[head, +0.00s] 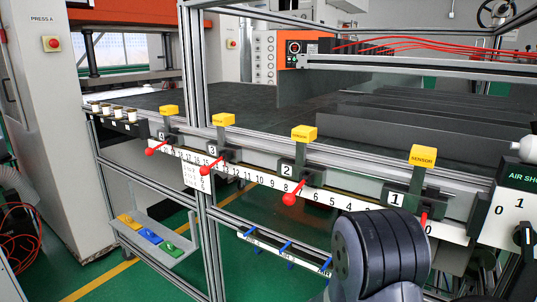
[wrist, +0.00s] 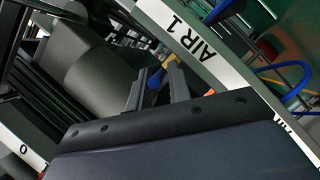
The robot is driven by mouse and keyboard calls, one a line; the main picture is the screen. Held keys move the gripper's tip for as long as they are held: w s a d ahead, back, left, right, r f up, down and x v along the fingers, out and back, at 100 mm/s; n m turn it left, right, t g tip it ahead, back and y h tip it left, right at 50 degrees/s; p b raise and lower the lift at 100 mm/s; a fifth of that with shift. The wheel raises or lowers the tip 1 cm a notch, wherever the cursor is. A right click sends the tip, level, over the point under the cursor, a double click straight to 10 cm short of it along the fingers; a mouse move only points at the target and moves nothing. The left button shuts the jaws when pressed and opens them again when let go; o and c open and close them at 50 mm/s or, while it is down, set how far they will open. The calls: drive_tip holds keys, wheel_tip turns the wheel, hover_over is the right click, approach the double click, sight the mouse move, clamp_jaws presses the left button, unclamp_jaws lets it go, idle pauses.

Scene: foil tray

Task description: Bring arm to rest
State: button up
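My arm shows in the head view as a dark ribbed joint (head: 385,255) at the lower right, in front of the numbered rail. My gripper is hidden in the head view. In the wrist view my gripper (wrist: 157,84) has two grey fingers standing apart, with a gap between them. The white strip marked AIR 1 (wrist: 190,38) runs close beyond the fingers.
The numbered rail (head: 255,178) carries red-knobbed levers and yellow sensor blocks (head: 303,133). Below it is a rail with blue handles (head: 285,248). An upright metal post (head: 206,240) stands left of my arm. An AIR box (head: 512,205) is at right. A blue hose (wrist: 300,75) curves at right in the wrist view.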

idle(0.4)
drive_tip(key=v, duration=1.1)
drive_tip(key=x, duration=1.1)
drive_tip(key=shift+d+f+b, duration=0.15)
drive_tip(key=shift+f+b, duration=0.05)
drive_tip(key=shift+b, duration=0.1)
drive_tip(key=b, duration=0.1)
drive_tip(key=n+t+y+b, duration=0.1)
drive_tip(key=shift+s+d+t+b, duration=0.1)
drive_tip(key=shift+s+t+b, duration=0.1)
drive_tip(key=shift+t+b, duration=0.15)
drive_tip(key=shift+d+r+n+t+y+b, duration=0.1)
drive_tip(key=shift+n+t+y+b, duration=0.35)
drive_tip(key=shift+n+y+b, duration=0.35)
drive_tip(key=shift+s, duration=0.1)
drive_tip(key=shift+r, duration=0.2)
